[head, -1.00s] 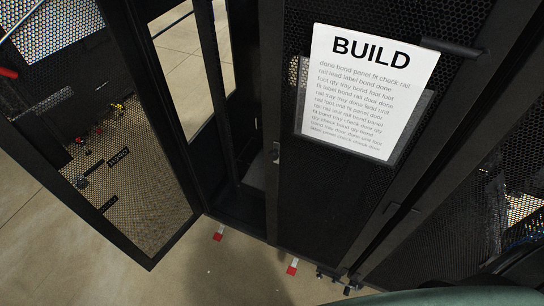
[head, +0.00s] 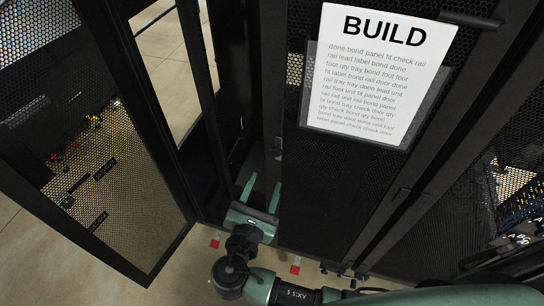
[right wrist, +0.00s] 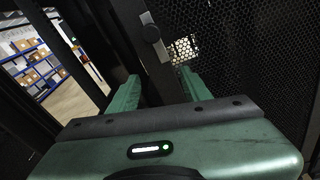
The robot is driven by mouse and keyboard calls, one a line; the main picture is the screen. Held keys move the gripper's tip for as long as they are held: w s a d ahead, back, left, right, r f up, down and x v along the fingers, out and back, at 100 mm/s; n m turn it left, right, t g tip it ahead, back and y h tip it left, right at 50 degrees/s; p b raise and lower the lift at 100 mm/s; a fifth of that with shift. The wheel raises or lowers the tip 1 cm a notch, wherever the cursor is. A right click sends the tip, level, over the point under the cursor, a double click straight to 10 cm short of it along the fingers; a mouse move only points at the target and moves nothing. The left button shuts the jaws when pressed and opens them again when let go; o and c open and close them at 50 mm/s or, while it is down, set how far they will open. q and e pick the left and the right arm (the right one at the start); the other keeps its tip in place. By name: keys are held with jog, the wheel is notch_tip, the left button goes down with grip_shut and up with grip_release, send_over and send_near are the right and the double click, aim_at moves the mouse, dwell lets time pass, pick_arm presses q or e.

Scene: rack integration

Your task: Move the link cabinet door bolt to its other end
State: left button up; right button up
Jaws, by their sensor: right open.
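The link cabinet (head: 222,120) stands with its mesh door (head: 130,190) swung open to the left. A small grey metal bolt (head: 278,147) sits on a dark upright edge left of the sheet marked BUILD. In the right wrist view the bolt (right wrist: 152,36) shows as a grey plate with a round knob, ahead of the fingers. My right gripper (head: 263,184) is open and empty, just below the bolt in the head view. Its two green fingers (right wrist: 158,78) point toward the upright, one to each side of it, apart from the bolt. My left gripper is out of view.
A white BUILD sheet (head: 376,70) hangs in a holder on the dark mesh panel. Red-and-white floor markers (head: 295,266) lie below. Another rack with cables (head: 520,200) stands at the right. Blue shelving with boxes (right wrist: 35,65) shows far back. Floor is free at lower left.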

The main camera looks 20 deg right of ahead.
aim_at(275, 154)
jog(key=shift+t+h, duration=0.4)
jog(key=shift+h, duration=0.1)
jog(key=w+d+r, duration=0.1)
jog(key=w+r, duration=0.1)
jog(key=w+d+r+p, duration=0.1)
jog(key=w+d+r, duration=0.1)
jog(key=shift+d+r, duration=0.2)
jog(key=shift+r, duration=0.1)
jog(key=shift+x, duration=0.8)
jog(key=shift+f, duration=0.1)
grip_shut()
